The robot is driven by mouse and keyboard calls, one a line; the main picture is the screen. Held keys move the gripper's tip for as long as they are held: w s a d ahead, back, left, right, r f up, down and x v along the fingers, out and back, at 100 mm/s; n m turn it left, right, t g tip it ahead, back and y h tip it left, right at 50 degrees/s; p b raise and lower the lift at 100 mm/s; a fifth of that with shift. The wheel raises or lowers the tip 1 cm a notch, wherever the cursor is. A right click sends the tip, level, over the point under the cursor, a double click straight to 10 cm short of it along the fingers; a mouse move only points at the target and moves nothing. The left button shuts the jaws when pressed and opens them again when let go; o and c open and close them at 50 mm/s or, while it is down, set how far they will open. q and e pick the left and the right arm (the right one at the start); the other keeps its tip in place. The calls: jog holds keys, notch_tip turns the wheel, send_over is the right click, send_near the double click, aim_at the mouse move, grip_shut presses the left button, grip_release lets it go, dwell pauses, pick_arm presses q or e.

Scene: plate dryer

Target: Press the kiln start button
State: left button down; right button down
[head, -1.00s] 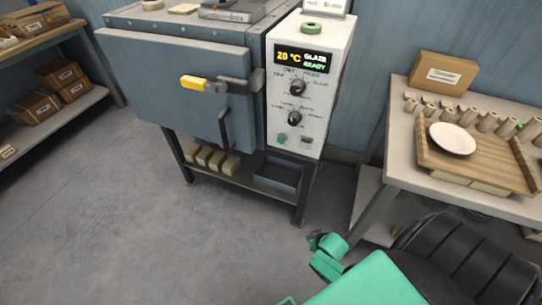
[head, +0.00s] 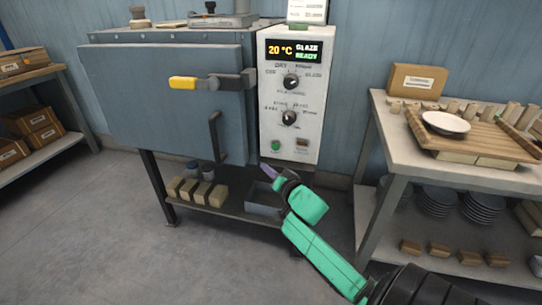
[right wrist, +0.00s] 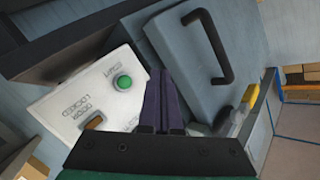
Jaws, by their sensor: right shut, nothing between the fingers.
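The kiln (head: 165,95) is a blue-grey box on a dark stand, with its door shut and a yellow-tipped latch handle (head: 184,83). Its white control panel (head: 270,125) has a display reading 20 °C, GLAZE READY, and two dark knobs. The green start button (head: 276,146) sits low on the panel at the left; it also shows in the right wrist view (right wrist: 124,82). A brownish switch (head: 302,143) is to its right. My right gripper (head: 264,168) is shut and empty, just below and left of the green button, apart from it in the head view. My left gripper is out of view.
A side table (head: 388,127) at right carries a wooden tray (head: 470,143) with a white plate (head: 446,122), and a cardboard box (head: 416,80). Blocks (head: 204,193) lie on the kiln's lower shelf. A shelf with boxes (head: 42,136) stands at left. The floor in front is clear.

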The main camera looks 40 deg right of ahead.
aim_at(275, 146)
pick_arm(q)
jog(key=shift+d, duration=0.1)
pick_arm(e)
jog(key=shift+d, duration=0.1)
